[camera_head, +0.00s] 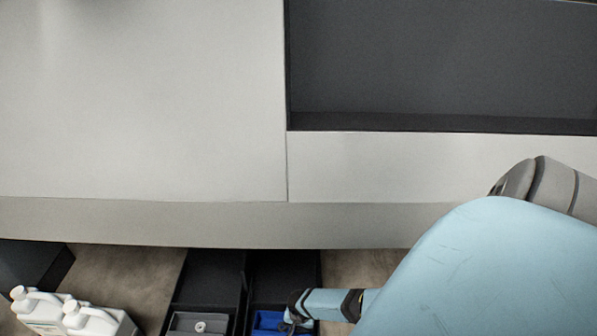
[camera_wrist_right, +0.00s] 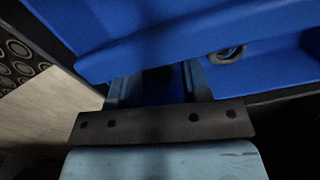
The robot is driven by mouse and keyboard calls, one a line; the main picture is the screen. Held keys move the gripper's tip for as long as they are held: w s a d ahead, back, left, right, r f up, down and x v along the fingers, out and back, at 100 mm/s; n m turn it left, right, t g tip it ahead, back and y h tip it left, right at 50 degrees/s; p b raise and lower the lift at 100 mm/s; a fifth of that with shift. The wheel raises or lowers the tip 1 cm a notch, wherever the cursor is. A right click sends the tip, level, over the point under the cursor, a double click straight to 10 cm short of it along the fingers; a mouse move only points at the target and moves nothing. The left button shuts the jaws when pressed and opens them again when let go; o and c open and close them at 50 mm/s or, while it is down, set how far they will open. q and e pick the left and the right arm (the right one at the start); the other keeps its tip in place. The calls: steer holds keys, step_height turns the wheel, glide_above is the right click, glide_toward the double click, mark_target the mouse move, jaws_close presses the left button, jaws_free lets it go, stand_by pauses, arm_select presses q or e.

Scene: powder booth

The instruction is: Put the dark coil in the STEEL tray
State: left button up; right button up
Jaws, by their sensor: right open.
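The dark coil (camera_wrist_right: 226,59) shows in the right wrist view as a dark grey ring lying on blue, up and right of my fingers. The blue tray (camera_wrist_right: 180,40) fills much of that view. In the head view the blue tray (camera_head: 268,318) is at the bottom, partly covered by my right gripper (camera_head: 289,319). My right gripper (camera_wrist_right: 160,82) is open, its two fingers at the blue tray with a gap between them, apart from the coil. A grey tray (camera_head: 183,321), perhaps the steel one, sits left of the blue one and holds a pale ring (camera_head: 200,327).
Black bins (camera_head: 210,275) surround both trays. White jugs (camera_head: 95,320) stand at the lower left. A wide pale panel (camera_head: 140,110) with a dark recess (camera_head: 440,60) spans the upper head view. My right arm hides the lower right.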

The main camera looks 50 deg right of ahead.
step_height(320, 180, up, 8)
steer(key=p, duration=0.3)
steer(key=shift+w+d+f+p, duration=0.15)
steer(key=shift+f+p, duration=0.1)
steer(key=shift+p, duration=0.15)
arm_select(q)
steer(key=s+r+n, duration=0.1)
steer(key=s+d+r+n+p, duration=0.1)
steer(key=r+n, duration=0.1)
steer(key=shift+s+d+g+p, duration=0.2)
steer(key=shift+g+p, duration=0.1)
arm_select(e)
step_height(320, 180, up, 3)
steer(key=shift+w, duration=0.1)
arm_select(q)
steer(key=shift+f, duration=0.1)
